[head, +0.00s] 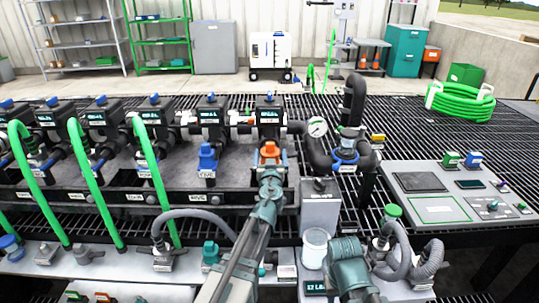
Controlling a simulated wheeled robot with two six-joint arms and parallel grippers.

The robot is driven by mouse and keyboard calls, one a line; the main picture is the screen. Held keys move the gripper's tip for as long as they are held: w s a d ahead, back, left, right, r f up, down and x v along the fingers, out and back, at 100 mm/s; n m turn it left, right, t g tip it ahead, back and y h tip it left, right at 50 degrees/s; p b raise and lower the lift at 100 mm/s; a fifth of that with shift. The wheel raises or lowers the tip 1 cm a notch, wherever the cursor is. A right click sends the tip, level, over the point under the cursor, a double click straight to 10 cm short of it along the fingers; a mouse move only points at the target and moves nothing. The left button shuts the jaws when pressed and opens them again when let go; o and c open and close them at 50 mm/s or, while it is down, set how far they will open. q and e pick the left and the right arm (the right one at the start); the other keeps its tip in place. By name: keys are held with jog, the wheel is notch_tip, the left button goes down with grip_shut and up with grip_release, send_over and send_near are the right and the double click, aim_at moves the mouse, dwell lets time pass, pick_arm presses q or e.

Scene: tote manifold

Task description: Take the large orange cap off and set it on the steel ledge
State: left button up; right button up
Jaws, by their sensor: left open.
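The large orange cap (269,148) sits at the front of the rightmost black valve block in the row. My left gripper (271,160) is open and right at the cap, with its fingers close around the cap's lower part; I cannot tell whether they touch it. The gripper and arm hide part of the cap and what is below it. A grey steel ledge (120,262) runs along the front below the manifold, with fittings on it. My right arm shows at the bottom centre, but its gripper is not visible.
A blue cap (207,157) stands left of the orange one. Green hoses (88,185) arch down to the left. A white cup (315,246) and a grey hose (398,250) stand at right front. A control panel (440,196) lies further right.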

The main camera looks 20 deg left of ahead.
pick_arm(q)
jog(key=x, duration=0.2)
jog(key=shift+w, duration=0.3)
jog(key=c, duration=1.3)
jog(key=shift+r, duration=0.1)
jog(key=shift+c, duration=0.2)
notch_tip(320, 180, up, 10)
jog(key=p, duration=1)
